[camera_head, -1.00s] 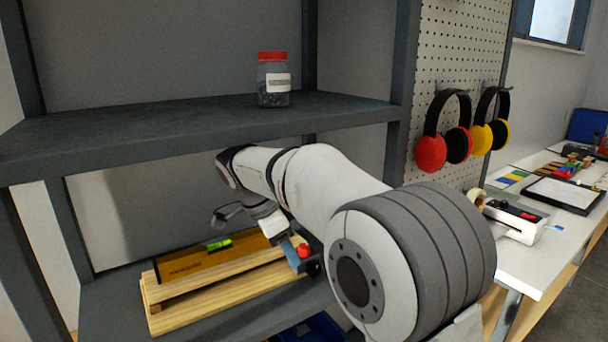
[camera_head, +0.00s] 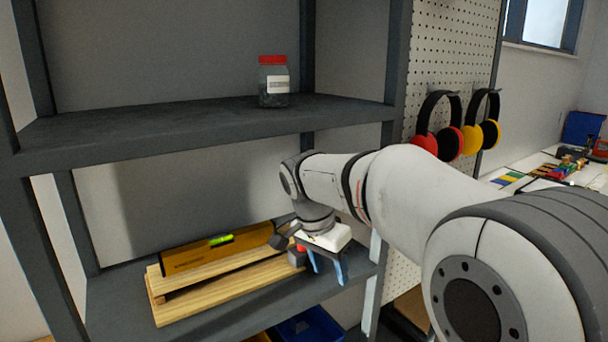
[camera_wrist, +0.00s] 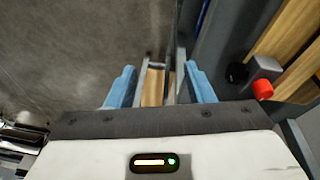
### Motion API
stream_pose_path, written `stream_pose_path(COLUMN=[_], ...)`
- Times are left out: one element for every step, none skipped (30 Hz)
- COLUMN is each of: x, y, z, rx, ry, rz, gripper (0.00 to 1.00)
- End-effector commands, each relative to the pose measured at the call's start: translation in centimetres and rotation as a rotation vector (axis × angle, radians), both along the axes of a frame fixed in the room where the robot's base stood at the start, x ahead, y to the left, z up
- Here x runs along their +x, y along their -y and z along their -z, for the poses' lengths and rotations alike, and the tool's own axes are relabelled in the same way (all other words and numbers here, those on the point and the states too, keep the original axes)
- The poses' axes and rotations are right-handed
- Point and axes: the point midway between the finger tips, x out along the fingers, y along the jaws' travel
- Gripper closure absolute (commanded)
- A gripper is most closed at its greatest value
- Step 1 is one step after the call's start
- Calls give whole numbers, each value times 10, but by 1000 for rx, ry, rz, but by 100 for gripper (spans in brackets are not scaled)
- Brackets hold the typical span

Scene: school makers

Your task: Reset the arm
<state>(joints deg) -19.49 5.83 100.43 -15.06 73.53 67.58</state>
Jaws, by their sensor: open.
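My gripper (camera_head: 326,266) hangs at the end of my bent arm, in front of the right end of the lower shelf. Its two blue fingers point down and stand apart with nothing between them. In the wrist view my gripper (camera_wrist: 160,88) is open too, with grey floor and part of a wooden piece seen beyond the fingertips. A grey object with a red knob (camera_wrist: 262,89) lies to the right of the fingers, apart from them.
On the lower shelf (camera_head: 125,291) are a wooden mitre box (camera_head: 215,287) and a yellow spirit level (camera_head: 200,254). A red-lidded jar (camera_head: 273,84) stands on the upper shelf. Ear defenders (camera_head: 437,130) hang on the pegboard. A blue bin (camera_head: 312,327) is below.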

Motion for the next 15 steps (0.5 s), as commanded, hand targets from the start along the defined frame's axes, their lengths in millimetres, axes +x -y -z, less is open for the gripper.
stream_pose_path(x=[-17,-27,-41,-53,-64,-79,-91,-102,-117,-128,-137,-149,-158,-165,-174], y=[16,24,35,43,50,59,65,71,77,81,85,89,92,94,96], z=[-1,0,3,5,8,13,17,21,27,31,36,42,47,51,56], rx=[16,29,43,55,65,77,85,93,99,103,106,107,107,108,106], ry=[-8,-13,-21,-24,-27,-26,-24,-21,-18,-14,-9,-1,3,9,14], rz=[-51,-94,-154,-201,-249,-309,-357,-401,-459,-500,-539,-585,-619,-648,-682], gripper=[52,52,52,52,52,52,52,52,52,52,52,52,52,52,52])
